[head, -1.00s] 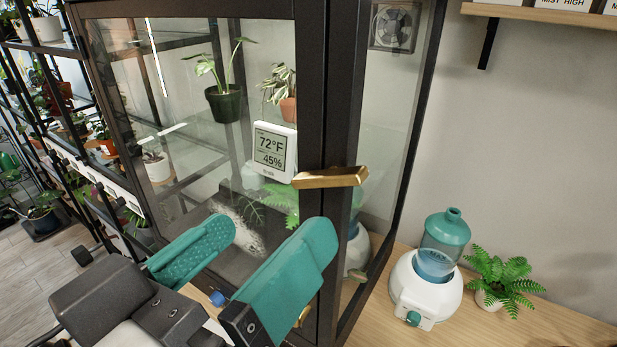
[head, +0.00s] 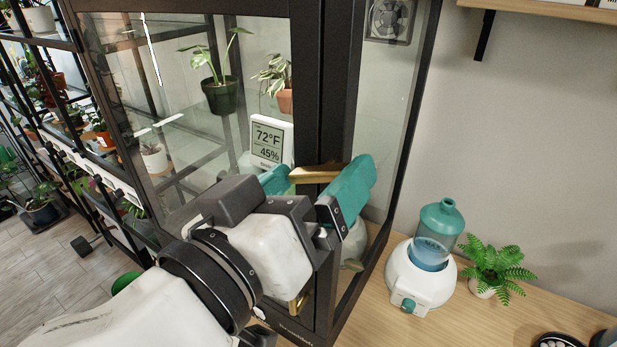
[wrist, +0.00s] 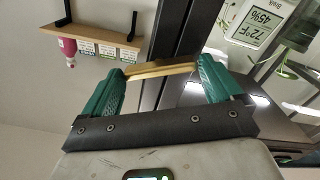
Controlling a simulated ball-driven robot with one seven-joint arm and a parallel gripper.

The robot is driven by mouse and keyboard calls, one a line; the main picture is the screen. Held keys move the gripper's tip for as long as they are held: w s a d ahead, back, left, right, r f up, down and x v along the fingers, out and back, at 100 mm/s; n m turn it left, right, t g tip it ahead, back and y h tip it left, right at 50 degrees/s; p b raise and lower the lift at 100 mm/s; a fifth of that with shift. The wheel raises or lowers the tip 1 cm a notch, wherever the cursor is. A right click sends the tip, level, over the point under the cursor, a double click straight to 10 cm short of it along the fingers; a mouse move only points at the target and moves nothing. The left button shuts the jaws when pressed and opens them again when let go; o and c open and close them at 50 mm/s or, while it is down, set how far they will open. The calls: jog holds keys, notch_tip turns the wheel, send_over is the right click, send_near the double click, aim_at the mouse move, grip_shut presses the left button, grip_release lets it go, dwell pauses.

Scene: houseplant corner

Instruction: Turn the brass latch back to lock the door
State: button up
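The brass latch (head: 318,174) is a bar lying roughly horizontally across the dark frame at the front corner of the glass cabinet. The cabinet door (head: 306,70) looks closed. My gripper (head: 320,174) is at the latch with its teal fingers wide apart, one towards each end of the bar. In the wrist view the latch (wrist: 160,70) spans the gap between the fingertips (wrist: 161,74). I cannot tell whether the fingers touch its ends. My fingers cover part of the latch in the head view.
A white humidifier (head: 420,278) with a teal tank and a small fern (head: 497,262) stand on the wooden top to the right. A thermometer display (head: 270,140) sits behind the glass. A wall shelf (head: 550,10) is at top right.

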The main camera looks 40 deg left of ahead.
jog(key=c, duration=0.7)
jog(key=shift+o, duration=0.2)
jog(key=shift+f+m+b, duration=0.15)
jog(key=shift+m+b, duration=0.35)
jog(key=shift+b, duration=0.15)
jog(key=shift+m+b, duration=1.05)
jog(key=shift+m, duration=0.05)
jog(key=shift+r+m+b, duration=0.2)
jog(key=shift+m+b, duration=0.4)
jog(key=shift+m, duration=0.4)
jog(key=o, duration=0.8)
jog(key=shift+o, duration=0.2)
jog(key=b+v, duration=0.1)
jog(key=v, duration=0.9)
jog(key=shift+s+d, duration=0.2)
jog(key=shift+s, duration=0.15)
